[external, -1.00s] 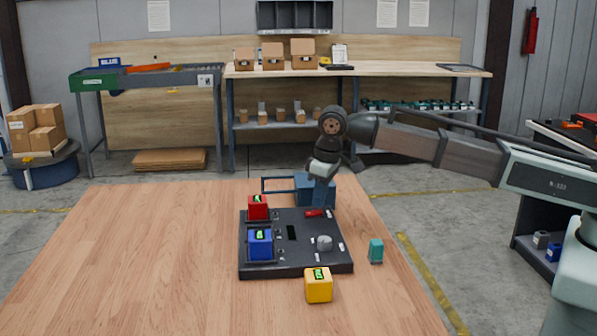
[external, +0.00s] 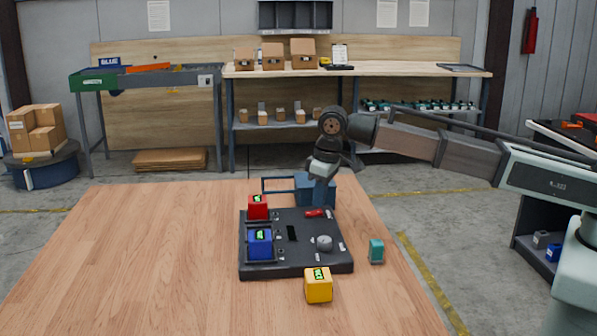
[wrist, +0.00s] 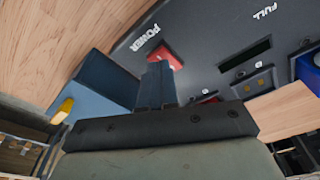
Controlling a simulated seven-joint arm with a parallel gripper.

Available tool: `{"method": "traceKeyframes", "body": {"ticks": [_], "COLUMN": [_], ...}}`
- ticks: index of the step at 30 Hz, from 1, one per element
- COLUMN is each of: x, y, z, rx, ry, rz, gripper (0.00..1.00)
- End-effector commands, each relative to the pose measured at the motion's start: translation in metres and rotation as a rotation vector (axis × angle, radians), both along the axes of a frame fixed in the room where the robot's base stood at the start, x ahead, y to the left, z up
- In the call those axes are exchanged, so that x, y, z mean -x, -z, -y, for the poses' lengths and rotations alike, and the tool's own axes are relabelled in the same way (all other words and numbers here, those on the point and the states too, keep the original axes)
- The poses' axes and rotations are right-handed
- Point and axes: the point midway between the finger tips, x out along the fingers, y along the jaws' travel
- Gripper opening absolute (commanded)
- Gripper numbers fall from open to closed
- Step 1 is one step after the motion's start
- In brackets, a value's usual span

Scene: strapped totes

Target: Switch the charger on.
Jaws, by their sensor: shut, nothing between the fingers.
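The charger (external: 290,267) is a dark flat panel on the wooden table, with a red block (external: 257,208) and a blue block (external: 260,243) seated on its left side. A red power switch (external: 314,213) sits near its back edge; in the wrist view the red switch (wrist: 166,56) lies beside the POWER label. My gripper (wrist: 157,75) is shut and empty, its fingertips right at the red switch and partly covering it. Whether they touch it I cannot tell. In the external view my gripper (external: 321,199) is at the charger's back edge.
A blue bin (external: 302,186) stands just behind the charger, close to my gripper. A yellow block (external: 318,285) stands in front and a teal block (external: 376,251) to the right. A grey knob (external: 324,243) rises from the panel. The table's left side is clear.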

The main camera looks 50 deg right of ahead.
Motion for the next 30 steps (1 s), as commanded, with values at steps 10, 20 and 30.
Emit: {"method": "traceKeyframes", "body": {"ticks": [10,20,30], "x": [0.0001,0.0001,0.0000], "y": [0.0015,0.0056,0.0098], "z": [0.0000,0.0000,0.0000], "rx": [0.000,0.000,0.000], "ry": [0.000,0.000,0.000], "rz": [0.000,0.000,0.000], "gripper": [0.00,0.00,0.00]}}
